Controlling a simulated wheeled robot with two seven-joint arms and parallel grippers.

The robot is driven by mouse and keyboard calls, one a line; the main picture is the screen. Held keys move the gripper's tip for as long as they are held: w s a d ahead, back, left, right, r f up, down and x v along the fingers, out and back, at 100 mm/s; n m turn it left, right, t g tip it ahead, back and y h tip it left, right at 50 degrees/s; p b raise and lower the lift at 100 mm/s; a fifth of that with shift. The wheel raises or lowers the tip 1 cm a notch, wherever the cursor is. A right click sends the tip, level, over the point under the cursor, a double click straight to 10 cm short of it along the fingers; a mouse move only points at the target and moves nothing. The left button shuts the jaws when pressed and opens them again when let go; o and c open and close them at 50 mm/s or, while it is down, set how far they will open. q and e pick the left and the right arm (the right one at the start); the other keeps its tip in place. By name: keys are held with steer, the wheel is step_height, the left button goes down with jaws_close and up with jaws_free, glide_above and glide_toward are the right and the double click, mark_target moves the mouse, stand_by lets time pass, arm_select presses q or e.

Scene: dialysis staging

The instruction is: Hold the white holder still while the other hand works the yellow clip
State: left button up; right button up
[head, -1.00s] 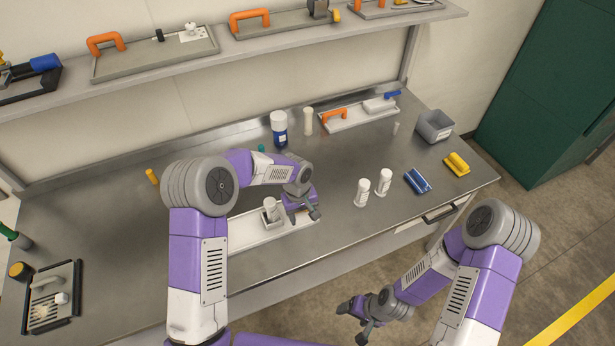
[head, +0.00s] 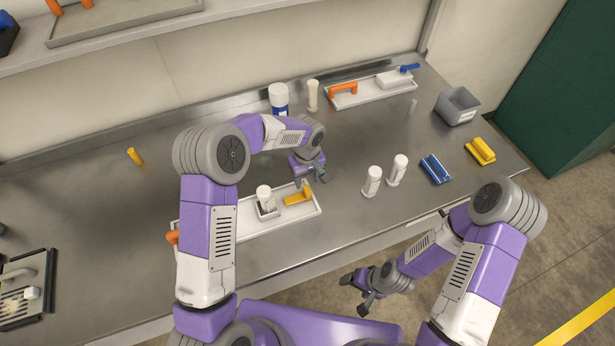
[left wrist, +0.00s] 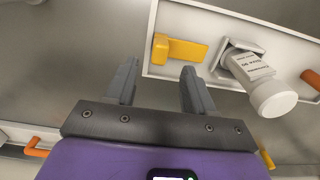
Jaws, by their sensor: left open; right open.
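The white holder (head: 275,212) is a small square socket on a pale tray (head: 240,232), with a white capped bottle (head: 264,195) in it. The yellow clip (head: 298,197) lies on the tray just right of the holder. In the left wrist view, the clip (left wrist: 182,50) is just beyond my fingertips, and the holder (left wrist: 228,52) is to its right with the bottle tilted in the picture. My left gripper (head: 312,180) is open and empty behind the clip, apart from it; its fingers also show in the wrist view (left wrist: 160,75). My right gripper (head: 356,289) is open and empty, off the bench's front edge.
Two white bottles (head: 372,182) (head: 398,170) stand right of the tray. A blue-and-white bottle (head: 279,98) stands behind my left arm.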

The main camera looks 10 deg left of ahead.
mark_target(307, 189)
arm_select(q)
step_height(307, 189, down, 7)
steer(key=shift+r, duration=0.2)
jaws_close()
steer(key=shift+o, duration=0.4)
jaws_free()
steer(key=shift+r, duration=0.15)
step_height(307, 189, up, 12)
steer(key=shift+c, duration=0.6)
